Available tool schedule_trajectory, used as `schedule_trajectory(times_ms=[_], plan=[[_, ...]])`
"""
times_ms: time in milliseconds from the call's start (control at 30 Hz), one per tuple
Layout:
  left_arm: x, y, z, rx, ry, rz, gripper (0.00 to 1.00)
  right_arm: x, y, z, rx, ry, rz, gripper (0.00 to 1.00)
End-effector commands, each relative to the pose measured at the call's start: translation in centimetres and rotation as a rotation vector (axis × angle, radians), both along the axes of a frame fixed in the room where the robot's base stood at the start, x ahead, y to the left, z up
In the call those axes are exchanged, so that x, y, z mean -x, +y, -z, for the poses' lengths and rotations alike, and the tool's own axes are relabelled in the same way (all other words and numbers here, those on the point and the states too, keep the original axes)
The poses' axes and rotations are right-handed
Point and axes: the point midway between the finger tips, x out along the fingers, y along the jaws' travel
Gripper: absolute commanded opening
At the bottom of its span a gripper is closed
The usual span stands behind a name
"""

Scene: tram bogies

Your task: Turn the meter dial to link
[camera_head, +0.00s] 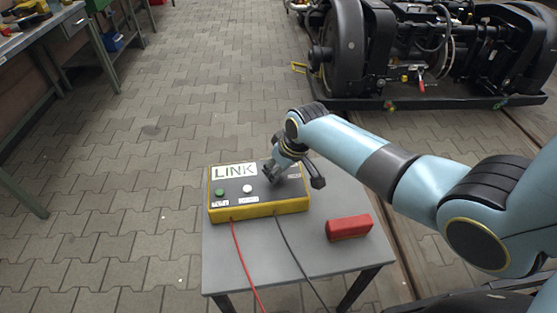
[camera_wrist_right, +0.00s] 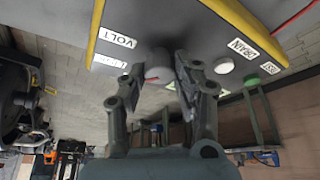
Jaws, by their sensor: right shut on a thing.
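The meter (camera_head: 262,208) is a yellow-edged box with a dark grey top, standing on a small grey table. A white label reading LINK (camera_head: 234,170) is at its back left. A green button (camera_head: 219,192) and a white button (camera_head: 247,188) are on its front left. My right gripper (camera_head: 270,173) reaches down onto the top of the meter. In the right wrist view the right gripper (camera_wrist_right: 160,78) is shut on the grey round dial (camera_wrist_right: 157,65). Labels VOLT (camera_wrist_right: 118,37) and DRAIN (camera_wrist_right: 243,48) show there. The dial's pointing direction is largely hidden by the fingers. My left gripper is out of view.
A red block (camera_head: 349,227) lies on the table (camera_head: 330,258) right of the meter. A red lead (camera_head: 241,255) and a dark lead (camera_head: 293,253) hang over the front edge. A bogie (camera_head: 420,50) stands behind; a workbench (camera_head: 40,35) is at left.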

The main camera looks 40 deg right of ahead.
Motion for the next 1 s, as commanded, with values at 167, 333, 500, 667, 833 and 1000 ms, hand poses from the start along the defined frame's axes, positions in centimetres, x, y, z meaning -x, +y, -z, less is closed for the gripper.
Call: schedule_trajectory(times_ms=[167, 333, 500, 667, 833, 1000], plan=[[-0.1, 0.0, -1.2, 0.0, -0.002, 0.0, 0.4, -0.1, 0.1, -0.3, -0.001, -0.001, 0.094, 0.0], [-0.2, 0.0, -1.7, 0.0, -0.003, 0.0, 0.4, -0.1, 0.1, -0.2, 0.001, -0.002, 0.147, 0.0], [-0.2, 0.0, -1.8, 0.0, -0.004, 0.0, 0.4, -0.1, 0.1, -0.1, 0.0, -0.002, 0.171, 0.0], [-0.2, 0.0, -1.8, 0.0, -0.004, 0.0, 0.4, -0.1, 0.1, 0.0, 0.0, -0.003, 0.175, 0.0], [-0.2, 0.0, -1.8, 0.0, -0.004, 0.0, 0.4, -0.1, 0.1, 0.0, 0.0, -0.003, 0.174, 0.0], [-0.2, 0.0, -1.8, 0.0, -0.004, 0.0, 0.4, -0.1, 0.1, 0.0, 0.0, -0.002, 0.174, 0.46]])
